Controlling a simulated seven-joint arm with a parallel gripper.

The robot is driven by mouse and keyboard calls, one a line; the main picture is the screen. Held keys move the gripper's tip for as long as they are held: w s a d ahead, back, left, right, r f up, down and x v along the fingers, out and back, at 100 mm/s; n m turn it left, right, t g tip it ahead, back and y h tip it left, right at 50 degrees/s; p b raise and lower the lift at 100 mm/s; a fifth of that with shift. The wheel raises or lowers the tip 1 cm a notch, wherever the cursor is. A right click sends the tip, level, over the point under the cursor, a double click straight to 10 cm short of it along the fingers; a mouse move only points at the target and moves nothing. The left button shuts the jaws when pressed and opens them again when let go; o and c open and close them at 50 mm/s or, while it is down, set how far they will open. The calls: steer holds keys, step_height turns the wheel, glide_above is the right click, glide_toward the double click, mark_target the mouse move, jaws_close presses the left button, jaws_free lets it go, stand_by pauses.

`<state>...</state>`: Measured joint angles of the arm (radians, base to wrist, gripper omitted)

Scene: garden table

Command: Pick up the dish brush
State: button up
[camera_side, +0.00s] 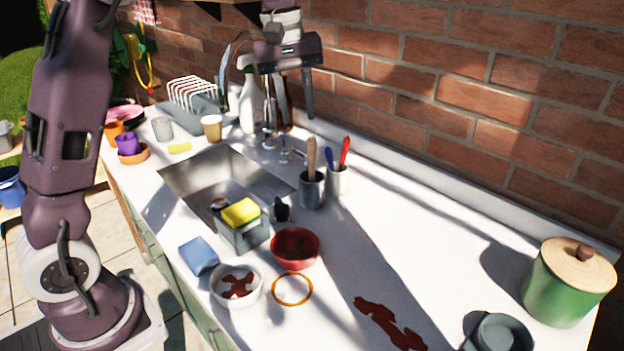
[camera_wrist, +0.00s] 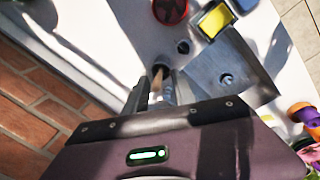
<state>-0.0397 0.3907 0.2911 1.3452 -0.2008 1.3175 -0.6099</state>
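A light wooden handle (camera_side: 311,155) stands upright in a grey cup (camera_side: 313,190) behind the sink's right end; it seems to be the dish brush, and its lower end is hidden in the cup. My gripper (camera_side: 290,112) is above the back of the counter near the tap, left of and higher than the cup. Its fingers are apart and empty. In the wrist view, the wooden handle (camera_wrist: 157,76) shows just beyond and between the open fingertips (camera_wrist: 162,88), with a clear gap in the side view.
A second cup (camera_side: 338,181) with red and blue handles stands close right of the grey cup. The tap (camera_side: 268,135), a spray bottle (camera_side: 251,105) and the brick wall (camera_side: 440,80) are near my gripper. A sponge caddy (camera_side: 243,235) and red bowl (camera_side: 295,248) stand in front.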

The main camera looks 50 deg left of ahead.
mark_target(312, 167)
steer(key=w+a+f, duration=0.1)
steer(key=w+f, duration=0.1)
steer(key=w+f+n+g, duration=0.1)
steer(key=w+f, duration=0.1)
steer(key=f, duration=0.1)
steer(key=w+a+f+n, duration=0.1)
steer(key=w+f, duration=0.1)
steer(key=shift+w+a+f+y, duration=0.15)
steer(key=shift+w+a+y, duration=0.15)
steer(key=shift+a, duration=0.05)
steer(key=shift+n, duration=0.3)
step_height(312, 167, down, 8)
steer(key=shift+r, duration=0.25)
jaws_close()
